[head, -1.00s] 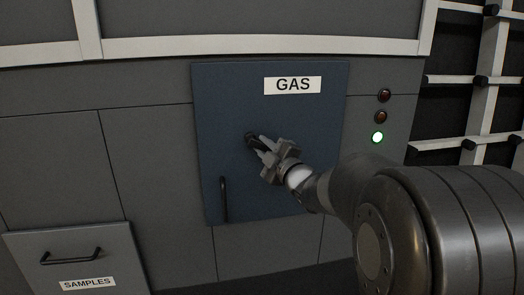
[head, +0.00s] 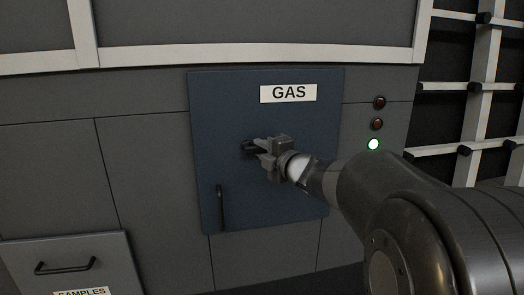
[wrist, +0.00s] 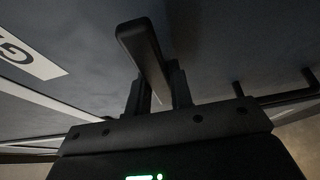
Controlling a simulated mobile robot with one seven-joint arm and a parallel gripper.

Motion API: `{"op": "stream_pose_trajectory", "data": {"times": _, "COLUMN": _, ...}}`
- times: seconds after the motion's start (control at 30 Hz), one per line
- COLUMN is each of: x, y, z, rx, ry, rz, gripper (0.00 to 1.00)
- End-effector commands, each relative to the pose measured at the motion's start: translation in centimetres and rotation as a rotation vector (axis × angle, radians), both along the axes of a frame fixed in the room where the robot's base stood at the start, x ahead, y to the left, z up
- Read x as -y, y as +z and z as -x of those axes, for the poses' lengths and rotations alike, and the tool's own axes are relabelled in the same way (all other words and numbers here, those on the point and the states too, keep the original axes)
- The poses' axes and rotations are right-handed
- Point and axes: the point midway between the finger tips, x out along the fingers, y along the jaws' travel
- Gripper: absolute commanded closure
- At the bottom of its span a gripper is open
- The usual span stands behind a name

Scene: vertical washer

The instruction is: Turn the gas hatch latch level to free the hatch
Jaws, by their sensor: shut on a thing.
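The blue gas hatch (head: 285,195) is in the middle of the head view, under the white GAS label (head: 288,93). It looks closed. Its dark latch (head: 247,148) is near the hatch's middle and appears about level, partly hidden by my gripper (head: 256,147). In the wrist view the latch (wrist: 143,45) is a dark bar running between the two fingers of my gripper (wrist: 160,92). The fingers are shut on it.
A dark vertical handle (head: 221,206) is on the hatch's lower left. A samples drawer (head: 100,250) with a dark handle is at the lower left. A rack (head: 470,87) stands at far right.

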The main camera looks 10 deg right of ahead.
Motion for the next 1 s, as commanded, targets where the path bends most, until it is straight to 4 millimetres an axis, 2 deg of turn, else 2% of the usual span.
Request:
{"op": "stream_pose_trajectory", "data": {"times": 0.27, "x": -0.1, "y": -0.1, "z": 0.0, "rx": 0.000, "ry": 0.003, "rz": 0.004, "gripper": 1.00}}
{"op": "stream_pose_trajectory", "data": {"times": 0.3, "x": -0.1, "y": -0.1, "z": 0.0, "rx": 0.000, "ry": 0.003, "rz": 0.004, "gripper": 0.79}}
{"op": "stream_pose_trajectory", "data": {"times": 0.57, "x": -0.1, "y": 0.0, "z": 0.0, "rx": 0.000, "ry": 0.002, "rz": 0.002, "gripper": 0.58}}
{"op": "stream_pose_trajectory", "data": {"times": 0.83, "x": 0.0, "y": 0.0, "z": 0.2, "rx": 0.001, "ry": 0.001, "rz": 0.002, "gripper": 0.58}}
{"op": "stream_pose_trajectory", "data": {"times": 1.0, "x": 0.7, "y": 0.1, "z": 1.8, "rx": 0.002, "ry": 0.000, "rz": 0.000, "gripper": 0.58}}
